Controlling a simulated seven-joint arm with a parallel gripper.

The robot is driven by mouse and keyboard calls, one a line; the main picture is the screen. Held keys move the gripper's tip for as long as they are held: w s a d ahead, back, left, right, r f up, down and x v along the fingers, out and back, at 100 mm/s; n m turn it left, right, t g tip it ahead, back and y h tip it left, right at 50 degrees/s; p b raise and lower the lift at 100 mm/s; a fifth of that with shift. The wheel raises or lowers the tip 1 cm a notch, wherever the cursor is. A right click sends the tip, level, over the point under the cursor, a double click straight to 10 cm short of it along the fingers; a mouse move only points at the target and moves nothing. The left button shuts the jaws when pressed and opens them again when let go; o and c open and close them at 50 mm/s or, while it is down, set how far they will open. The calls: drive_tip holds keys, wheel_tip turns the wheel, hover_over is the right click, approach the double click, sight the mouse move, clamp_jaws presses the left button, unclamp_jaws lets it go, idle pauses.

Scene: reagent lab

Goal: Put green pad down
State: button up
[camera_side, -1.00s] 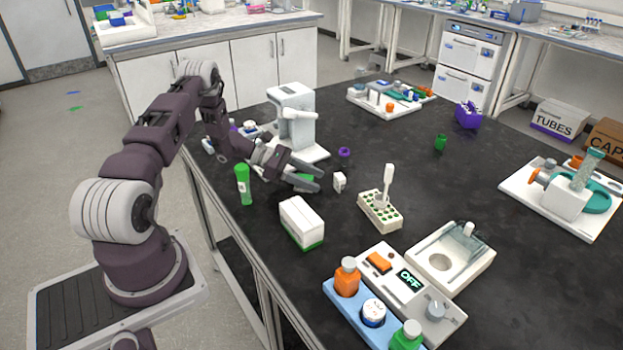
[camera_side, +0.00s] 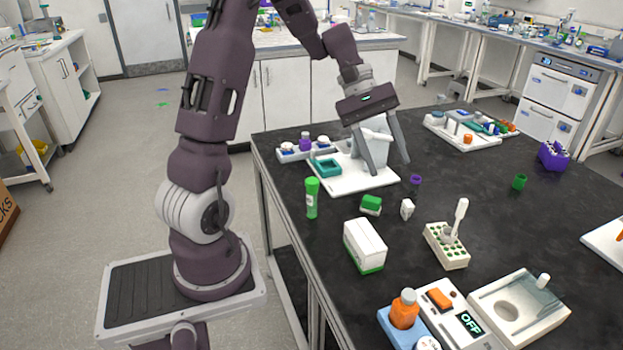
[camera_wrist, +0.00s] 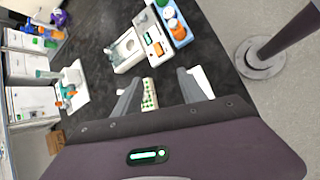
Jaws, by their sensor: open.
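The green pad (camera_side: 371,202) lies on the dark bench top, green on top with a pale edge below. I cannot make out the pad in the wrist view.
A white box with a green base (camera_side: 365,246) stands in front of the pad. A tube rack (camera_side: 447,246) with a white pipette is to the right. A white base plate (camera_side: 350,185) with a teal tray (camera_side: 325,167) lies behind.

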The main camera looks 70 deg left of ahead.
drive_tip(key=s+d+r+m+y, duration=0.4)
drive_tip(key=s+d+r+m, duration=0.25)
drive_tip(key=s+d, duration=0.3)
drive_tip(key=s+d+m+t+y, duration=0.1)
drive_tip(key=s+m+t+y, duration=0.2)
drive_tip(key=s+m, duration=0.4)
drive_tip(key=s, duration=0.3)
drive_tip(key=shift+s+f+m+t, duration=0.2)
drive_tip(key=shift+s+m+t, duration=0.1)
drive_tip(key=shift+s+m, duration=0.05)
